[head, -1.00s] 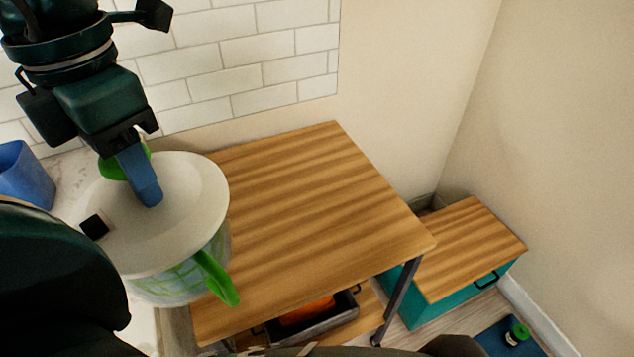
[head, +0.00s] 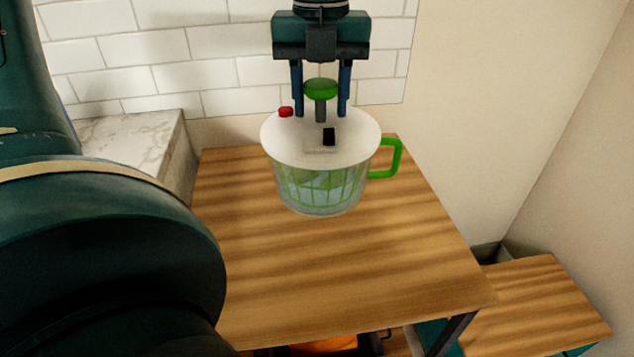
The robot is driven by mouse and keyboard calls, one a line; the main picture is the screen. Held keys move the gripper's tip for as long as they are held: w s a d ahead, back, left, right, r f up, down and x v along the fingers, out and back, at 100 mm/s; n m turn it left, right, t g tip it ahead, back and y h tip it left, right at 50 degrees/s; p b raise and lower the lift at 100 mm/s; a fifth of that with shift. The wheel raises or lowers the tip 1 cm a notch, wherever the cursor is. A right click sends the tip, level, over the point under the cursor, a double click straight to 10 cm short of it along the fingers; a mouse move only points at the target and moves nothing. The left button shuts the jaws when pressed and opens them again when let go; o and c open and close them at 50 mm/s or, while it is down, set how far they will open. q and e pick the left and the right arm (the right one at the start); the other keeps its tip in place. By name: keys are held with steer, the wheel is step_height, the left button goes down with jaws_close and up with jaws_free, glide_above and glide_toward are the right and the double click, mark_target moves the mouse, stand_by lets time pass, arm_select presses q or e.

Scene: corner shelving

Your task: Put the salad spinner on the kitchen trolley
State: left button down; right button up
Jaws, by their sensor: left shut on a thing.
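The salad spinner (head: 320,187) is a clear bowl with a green basket inside, a white lid, a green side handle and a green knob on top. It is upright over the back part of the wooden top of the kitchen trolley (head: 330,275). I cannot tell whether its base touches the wood. My left gripper (head: 321,106) comes down from above, its two blue fingers shut on either side of the green knob (head: 320,88). My right gripper is not in view.
A marble-topped counter (head: 125,150) stands left of the trolley against the tiled wall. A lower wooden-topped cabinet (head: 540,305) stands to the right. The trolley's front and right top is bare. An orange thing in a dark tray shows below its front edge.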

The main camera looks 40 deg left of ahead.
mark_target(330, 113)
arm_select(q)
steer(key=w+f+n, duration=0.1)
steer(key=w+f+b, duration=0.1)
steer(key=shift+w+a+f+n, duration=0.2)
steer(key=shift+w+f+n, duration=0.1)
steer(key=shift+n, duration=0.1)
step_height(330, 113, down, 10)
steer(key=shift+w+r+b, duration=0.1)
steer(key=shift+r+b, duration=0.05)
steer(key=shift+b, duration=0.25)
steer(key=shift+f+b, duration=0.3)
steer(key=shift+b, duration=0.1)
steer(key=c, duration=0.8)
jaws_free()
steer(key=shift+r, duration=0.15)
step_height(330, 113, up, 12)
steer(key=shift+r+p, duration=0.15)
steer(key=shift+p, duration=0.75)
